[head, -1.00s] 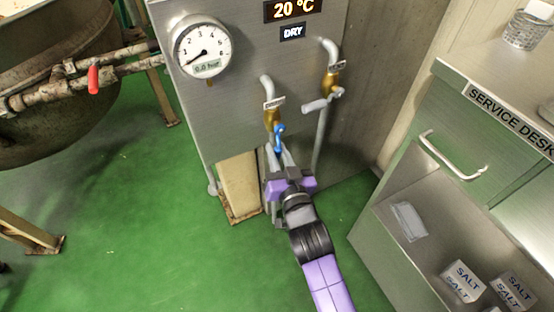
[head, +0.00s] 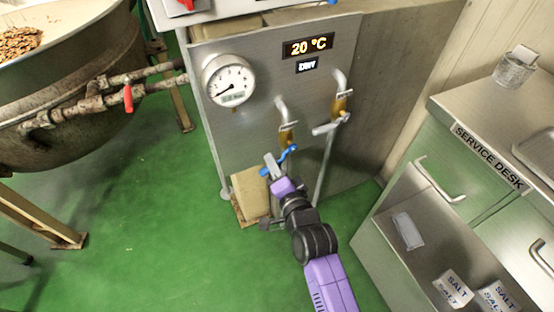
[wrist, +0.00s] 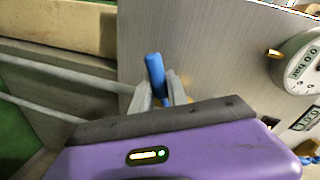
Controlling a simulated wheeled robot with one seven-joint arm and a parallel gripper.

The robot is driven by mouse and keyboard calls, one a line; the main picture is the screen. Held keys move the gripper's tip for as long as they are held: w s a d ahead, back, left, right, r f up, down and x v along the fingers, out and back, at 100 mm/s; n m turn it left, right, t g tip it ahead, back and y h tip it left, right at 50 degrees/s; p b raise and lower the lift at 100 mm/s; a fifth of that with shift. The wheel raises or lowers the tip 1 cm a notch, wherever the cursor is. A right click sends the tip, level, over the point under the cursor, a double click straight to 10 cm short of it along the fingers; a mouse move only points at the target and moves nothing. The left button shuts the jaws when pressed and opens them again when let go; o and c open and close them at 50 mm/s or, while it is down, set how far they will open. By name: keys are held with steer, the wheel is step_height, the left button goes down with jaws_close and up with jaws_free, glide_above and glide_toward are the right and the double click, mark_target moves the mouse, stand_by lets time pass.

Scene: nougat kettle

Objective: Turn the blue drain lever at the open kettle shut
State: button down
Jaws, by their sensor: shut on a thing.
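The blue lever (head: 291,149) sits at the brass valve (head: 286,138) on the left pipe of the steel panel. It now slants across the pipe, its lower left end by my fingers. My gripper (head: 272,165) is shut on the blue lever. In the wrist view the lever (wrist: 154,68) stands up between the two grey fingertips of my gripper (wrist: 160,92); its lower part is hidden. The open kettle (head: 75,115) is at the left, with brown pieces in it and a red lever (head: 128,98) on its pipe.
The steel panel carries a round gauge (head: 229,80), a "20 °C" display (head: 308,46) and a second brass tap (head: 340,103) with a grey handle close right of the blue lever. The service desk (head: 440,165) stands at the right. Green floor (head: 150,230) is free at left.

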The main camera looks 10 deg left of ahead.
steer(key=shift+s+a+r+m+g+y+p, duration=0.1)
steer(key=shift+a+r+m+g+y+p, duration=0.1)
steer(key=shift+r+m+p, duration=0.6)
steer(key=shift+s+a+r+m+g+y+p, duration=0.15)
steer(key=shift+r+m+p, duration=0.3)
steer(key=shift+m, duration=0.55)
steer(key=shift+d, duration=0.1)
steer(key=c, duration=1.3)
jaws_free()
steer(key=shift+r, duration=0.1)
steer(key=shift+w, duration=0.1)
steer(key=shift+d, duration=0.1)
steer(key=p+v, duration=0.1)
steer(key=v, duration=0.6)
steer(key=shift+s+d, duration=0.2)
steer(key=shift+s, duration=0.15)
